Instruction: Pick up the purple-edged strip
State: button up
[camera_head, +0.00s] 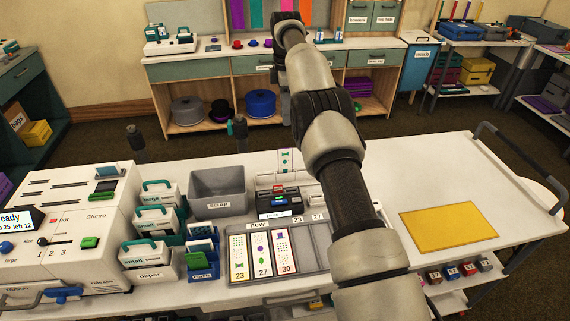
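The left strip (239,258) is numbered 23, the middle strip (261,254) 27 and the right strip (284,251) 30. The edge colours are too small to tell which strip is purple-edged. My arm rises from the bottom across the right part of the tray and bends at the top. My gripper's fingers cannot be made out behind the arm, so its opening and contents are hidden.
Behind the tray stands a dark device (278,203) with a white card (285,161) upright at it. A grey scrap bin (217,190) and small labelled boxes stand left. A yellow mat (449,222) lies right, with clear worktop around it.

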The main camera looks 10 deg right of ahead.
jog(key=b, duration=0.5)
send_over(285, 159)
jog(key=shift+n, duration=0.3)
notch_tip(285, 159, down, 12)
jog(key=shift+w+f, duration=0.1)
jog(key=shift+f, duration=3.35)
grip_shut()
